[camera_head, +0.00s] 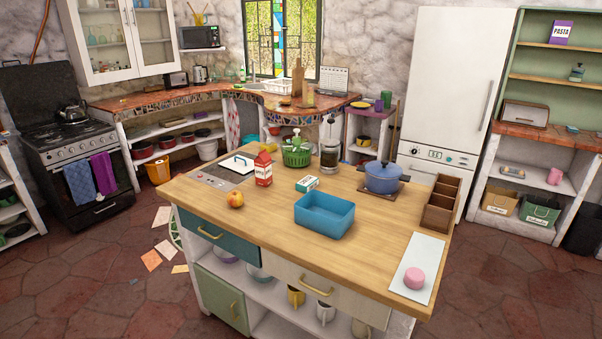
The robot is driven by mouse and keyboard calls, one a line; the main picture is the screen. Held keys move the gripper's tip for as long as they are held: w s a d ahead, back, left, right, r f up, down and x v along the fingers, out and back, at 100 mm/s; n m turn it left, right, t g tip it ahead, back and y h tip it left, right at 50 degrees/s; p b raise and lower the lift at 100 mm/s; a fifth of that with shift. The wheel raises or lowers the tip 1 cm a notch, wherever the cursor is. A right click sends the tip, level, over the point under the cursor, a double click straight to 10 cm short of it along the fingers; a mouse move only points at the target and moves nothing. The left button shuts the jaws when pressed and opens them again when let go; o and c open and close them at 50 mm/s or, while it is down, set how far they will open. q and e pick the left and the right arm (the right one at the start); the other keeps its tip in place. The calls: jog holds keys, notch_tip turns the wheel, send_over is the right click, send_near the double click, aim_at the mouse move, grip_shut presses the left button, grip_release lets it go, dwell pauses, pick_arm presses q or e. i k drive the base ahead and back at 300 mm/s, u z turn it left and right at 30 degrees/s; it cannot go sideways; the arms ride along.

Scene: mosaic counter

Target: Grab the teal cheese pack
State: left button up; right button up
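A small white and teal pack (307,183), which looks like the cheese pack, lies flat on the wooden top of the island counter (265,215), near its middle. It sits just behind the blue open bin (324,214) and to the right of the red and white carton (263,169). A small gap separates it from each. Neither of my grippers shows in the head view.
A blue pot (382,178) stands right of the pack, with a brown wooden divided box (440,205) beyond it. A green basket (296,154) and a glass jar (330,152) stand behind. An apple-like fruit (235,200) lies left; a pink round item (414,278) rests on a white board. The counter's front left is clear.

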aim_at(309, 182)
jog(key=u, duration=0.9)
jog(key=i, duration=1.7)
jog(key=z, duration=1.9)
